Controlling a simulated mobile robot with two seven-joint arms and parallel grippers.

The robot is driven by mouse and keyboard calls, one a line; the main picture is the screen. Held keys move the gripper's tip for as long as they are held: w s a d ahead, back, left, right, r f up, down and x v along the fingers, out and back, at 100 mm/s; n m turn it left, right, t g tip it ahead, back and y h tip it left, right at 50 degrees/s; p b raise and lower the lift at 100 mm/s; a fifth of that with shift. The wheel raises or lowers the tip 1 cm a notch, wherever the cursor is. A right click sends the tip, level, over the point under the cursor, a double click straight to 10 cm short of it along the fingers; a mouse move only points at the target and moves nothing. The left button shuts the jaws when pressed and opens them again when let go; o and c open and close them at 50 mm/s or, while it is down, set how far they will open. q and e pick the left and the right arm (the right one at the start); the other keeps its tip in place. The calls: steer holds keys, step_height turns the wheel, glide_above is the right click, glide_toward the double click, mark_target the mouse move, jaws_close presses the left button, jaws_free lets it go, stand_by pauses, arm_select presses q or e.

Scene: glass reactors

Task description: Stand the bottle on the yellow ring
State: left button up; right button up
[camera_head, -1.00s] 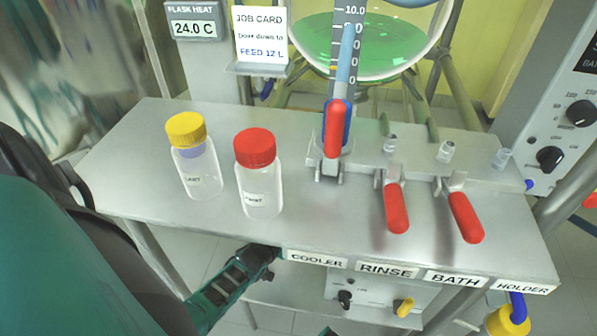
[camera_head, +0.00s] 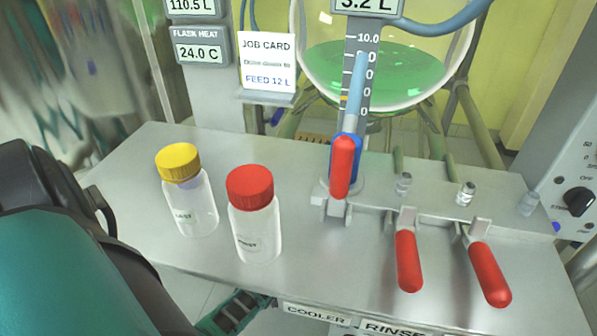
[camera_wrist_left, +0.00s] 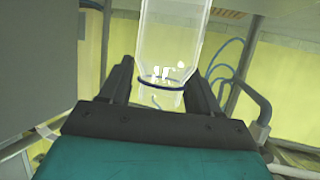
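Two clear bottles stand upright on the metal bench, one with a yellow cap (camera_head: 178,160) and one with a red cap (camera_head: 250,186). Both have labels, and no gripper touches either. A clear vessel (camera_wrist_left: 175,40) with a dark ring round its narrow part shows between the fingers of my left gripper (camera_wrist_left: 160,76). The fingers are apart on either side of it; I cannot tell whether they touch it. A teal and black arm part of mine shows at the bench's front edge in the head view. My right gripper is not seen. No yellow ring is visible.
The bench (camera_head: 150,140) has free room behind and left of the bottles. Red handles (camera_head: 409,262) and a blue-collared red lever (camera_head: 342,168) stand to the right. A round flask (camera_head: 385,75) with green liquid is behind. A job card (camera_head: 267,62) hangs at the back.

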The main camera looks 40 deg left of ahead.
arm_select(q)
steer(key=shift+o, duration=0.5)
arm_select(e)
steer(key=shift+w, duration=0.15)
arm_select(q)
steer(key=shift+r, duration=0.1)
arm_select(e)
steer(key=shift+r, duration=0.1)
arm_select(q)
steer(key=shift+s+r, duration=0.2)
steer(key=shift+s, duration=0.05)
steer(key=p+v, duration=0.5)
steer(key=v, duration=0.6)
steer(key=shift+s, duration=0.25)
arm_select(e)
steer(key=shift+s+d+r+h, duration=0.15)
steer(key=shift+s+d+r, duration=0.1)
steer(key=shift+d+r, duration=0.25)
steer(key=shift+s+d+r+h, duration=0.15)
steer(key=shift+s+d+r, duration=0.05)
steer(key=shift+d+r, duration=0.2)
arm_select(q)
steer(key=shift+d, duration=0.1)
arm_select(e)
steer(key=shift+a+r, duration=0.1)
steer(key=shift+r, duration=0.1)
